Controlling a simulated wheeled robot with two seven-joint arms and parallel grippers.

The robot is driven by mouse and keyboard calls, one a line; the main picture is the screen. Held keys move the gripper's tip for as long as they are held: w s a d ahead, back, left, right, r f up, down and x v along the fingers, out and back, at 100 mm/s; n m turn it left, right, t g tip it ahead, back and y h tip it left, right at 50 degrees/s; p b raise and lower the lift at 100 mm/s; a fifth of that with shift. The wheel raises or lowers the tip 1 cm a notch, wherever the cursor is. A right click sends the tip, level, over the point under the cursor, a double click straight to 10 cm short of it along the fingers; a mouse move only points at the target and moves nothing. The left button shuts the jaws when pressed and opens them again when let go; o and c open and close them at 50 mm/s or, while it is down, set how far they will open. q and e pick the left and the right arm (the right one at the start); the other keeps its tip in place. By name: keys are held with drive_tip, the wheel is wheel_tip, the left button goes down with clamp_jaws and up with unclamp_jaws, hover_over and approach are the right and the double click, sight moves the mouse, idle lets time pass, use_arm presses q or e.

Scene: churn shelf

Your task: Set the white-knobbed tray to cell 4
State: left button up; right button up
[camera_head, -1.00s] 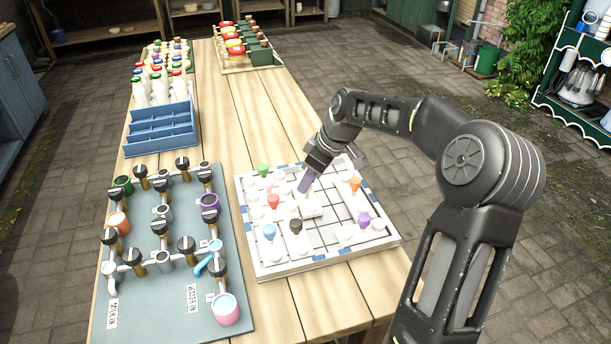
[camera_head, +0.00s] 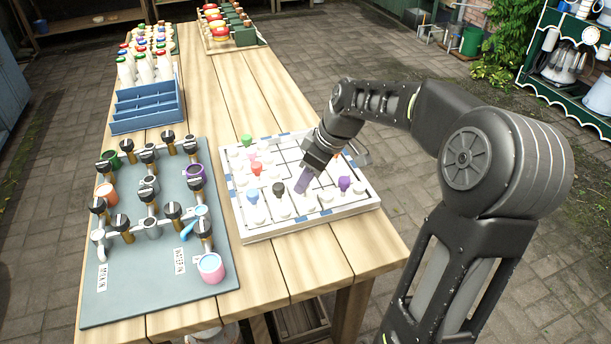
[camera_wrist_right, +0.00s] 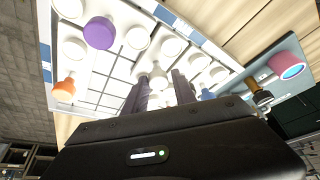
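The white grid board (camera_head: 260,233) lies on the wooden table and carries several small white pieces with coloured knobs. Purple (camera_head: 344,184), black (camera_head: 278,188), blue (camera_head: 253,195), red (camera_head: 257,169) and green (camera_head: 246,140) knobs show. My right gripper (camera_head: 300,189) points down over the middle of the board, right of the black knob. In the right wrist view, a white knob (camera_wrist_right: 158,73) shows at the tips between its two fingers, which stand slightly apart. Whether they grip it is unclear. Cell numbers are not readable. My left gripper is out of view.
A grey-blue panel (camera_head: 135,292) with black-handled valves and cups stands left of the board. Behind it are a blue divided rack (camera_head: 147,108) and white bottles. The table's middle strip behind the board is clear.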

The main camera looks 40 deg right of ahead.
drive_tip(key=o, duration=0.4)
drive_tip(key=shift+c, duration=0.2)
drive_tip(key=shift+r, duration=0.15)
drive_tip(key=v, duration=0.7)
drive_tip(key=shift+s+r, duration=0.2)
drive_tip(key=shift+r, duration=0.05)
